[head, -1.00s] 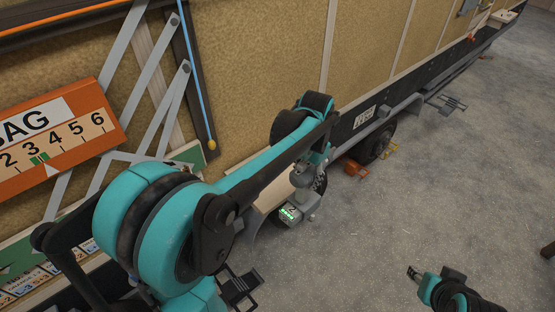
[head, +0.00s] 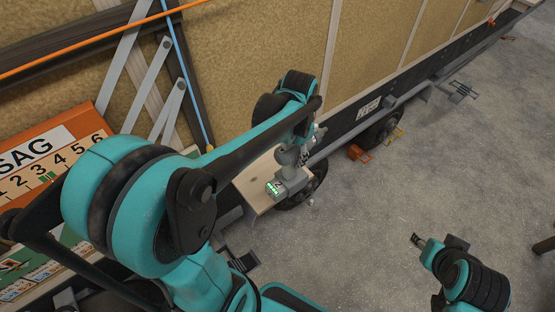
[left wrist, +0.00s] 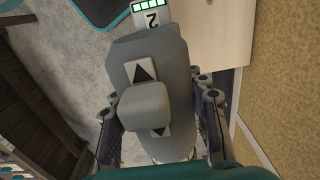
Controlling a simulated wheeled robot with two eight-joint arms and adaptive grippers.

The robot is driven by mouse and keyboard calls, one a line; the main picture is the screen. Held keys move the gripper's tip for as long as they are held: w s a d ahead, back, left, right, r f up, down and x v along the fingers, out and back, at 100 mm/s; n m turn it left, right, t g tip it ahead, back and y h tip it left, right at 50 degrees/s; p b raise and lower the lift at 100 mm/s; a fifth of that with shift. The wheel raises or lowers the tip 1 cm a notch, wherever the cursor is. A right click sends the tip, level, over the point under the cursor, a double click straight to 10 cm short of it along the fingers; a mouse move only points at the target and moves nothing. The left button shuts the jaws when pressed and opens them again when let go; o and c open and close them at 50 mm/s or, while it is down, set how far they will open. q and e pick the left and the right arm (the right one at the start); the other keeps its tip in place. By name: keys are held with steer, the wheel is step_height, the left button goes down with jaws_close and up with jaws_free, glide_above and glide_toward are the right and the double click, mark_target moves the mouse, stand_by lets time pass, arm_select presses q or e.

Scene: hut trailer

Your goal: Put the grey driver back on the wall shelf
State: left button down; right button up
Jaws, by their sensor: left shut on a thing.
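The grey driver (head: 291,178) is held by my left gripper (head: 298,155), over or beside the wooden wall shelf (head: 254,187) in the head view. Its base carries a green-lit strip and a "2" label. In the left wrist view the grey driver (left wrist: 152,100) fills the middle, between the two fingers of my left gripper (left wrist: 160,130). The pale shelf (left wrist: 212,35) shows at the upper right there. I cannot tell whether the driver touches the shelf. My right gripper (head: 418,241) is low at the right over the floor, too small to judge its opening.
The trailer wall (head: 260,80) runs along the left and back. A wheel (head: 382,130) and an orange chock (head: 358,153) stand below the trailer's side. An orange numbered board (head: 45,160) is at the left. The grey floor at the right is mostly clear.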

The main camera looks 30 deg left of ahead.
arm_select(q)
steer(key=w+a+f+b, duration=0.1)
steer(key=w+a+f, duration=0.1)
steer(key=a+f, duration=0.4)
steer(key=shift+f, duration=1)
steer(key=c, duration=0.8)
jaws_free()
steer(key=o, duration=0.8)
